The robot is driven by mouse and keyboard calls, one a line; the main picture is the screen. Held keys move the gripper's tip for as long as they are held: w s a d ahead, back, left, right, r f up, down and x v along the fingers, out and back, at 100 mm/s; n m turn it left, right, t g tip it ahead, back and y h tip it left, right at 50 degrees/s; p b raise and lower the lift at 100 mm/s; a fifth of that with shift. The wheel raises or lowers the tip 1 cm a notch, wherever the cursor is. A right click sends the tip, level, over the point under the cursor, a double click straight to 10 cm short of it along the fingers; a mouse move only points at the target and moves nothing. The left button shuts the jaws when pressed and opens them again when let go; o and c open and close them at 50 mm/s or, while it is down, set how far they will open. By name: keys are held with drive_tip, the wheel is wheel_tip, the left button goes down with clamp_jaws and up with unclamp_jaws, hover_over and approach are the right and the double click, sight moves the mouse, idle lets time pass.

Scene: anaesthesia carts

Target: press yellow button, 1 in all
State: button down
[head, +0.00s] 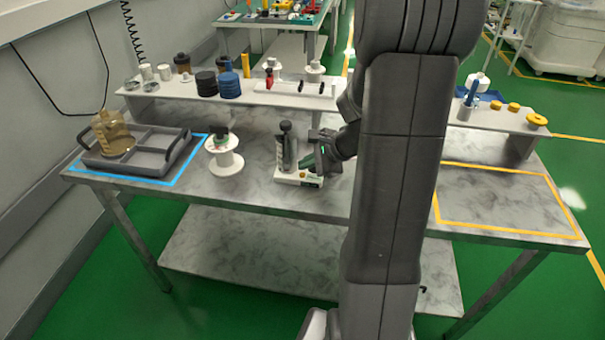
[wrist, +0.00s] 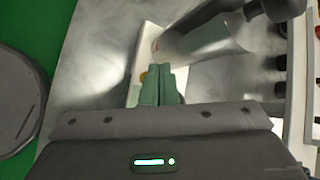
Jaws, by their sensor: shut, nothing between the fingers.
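A white device base (head: 285,177) stands near the front edge of the table, with a dark-capped clear bottle (head: 287,150) upright on it. The base also shows in the wrist view (wrist: 150,40), with the bottle (wrist: 205,42) beside it. A small yellow-orange spot (wrist: 143,76), which looks like the yellow button, shows at the left edge of my fingertips; the rest is hidden behind them. My gripper (head: 312,172) is shut and empty, over the right part of the base. In the wrist view its fingers (wrist: 160,72) are together; I cannot tell whether they touch the button.
A white spool-shaped stand (head: 225,165) is to the left. A grey tray (head: 150,165) with an amber jug lies inside a blue outline. A raised shelf (head: 185,89) with jars runs behind. The yellow-outlined area (head: 505,200) on the right is clear.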

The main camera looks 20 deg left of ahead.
drive_tip(key=shift+f+b, duration=0.3)
drive_tip(key=shift+f, duration=0.1)
drive_tip(key=shift+f+b, duration=0.45)
drive_tip(key=shift+f, duration=0.05)
idle(0.5)
drive_tip(key=shift+r, duration=0.1)
drive_tip(key=shift+r+p, duration=0.75)
drive_tip(key=shift+r, duration=0.1)
wheel_tip(320, 180, up, 5)
drive_tip(key=p, duration=0.4)
drive_tip(key=shift+d, duration=0.1)
idle(0.8)
